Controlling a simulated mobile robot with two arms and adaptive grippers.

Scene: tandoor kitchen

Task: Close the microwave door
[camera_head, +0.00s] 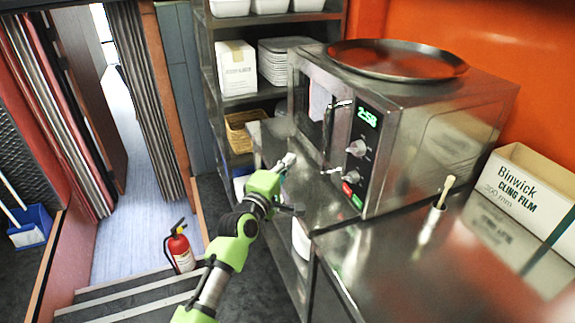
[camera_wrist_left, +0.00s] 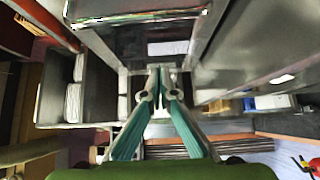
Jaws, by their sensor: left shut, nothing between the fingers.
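The steel microwave (camera_head: 440,130) stands on the metal counter, its front facing left. Its dark door (camera_head: 312,100) has a vertical bar handle (camera_head: 328,130). The door looks flush or nearly flush with the front; I cannot tell whether a small gap is left. The control panel (camera_head: 361,150) beside it shows 2:58. My left gripper (camera_head: 290,159) is in front of the door, low and left of the handle, and appears apart from it. In the left wrist view its fingers (camera_wrist_left: 161,72) are together and empty. My right gripper is not in view.
A round pan (camera_head: 397,60) lies on the microwave. The cling film box (camera_head: 525,190) and a small metal holder (camera_head: 432,222) stand on the counter (camera_head: 385,265) to the right. Shelves (camera_head: 240,100) stand behind. A fire extinguisher (camera_head: 181,247) stands by the steps.

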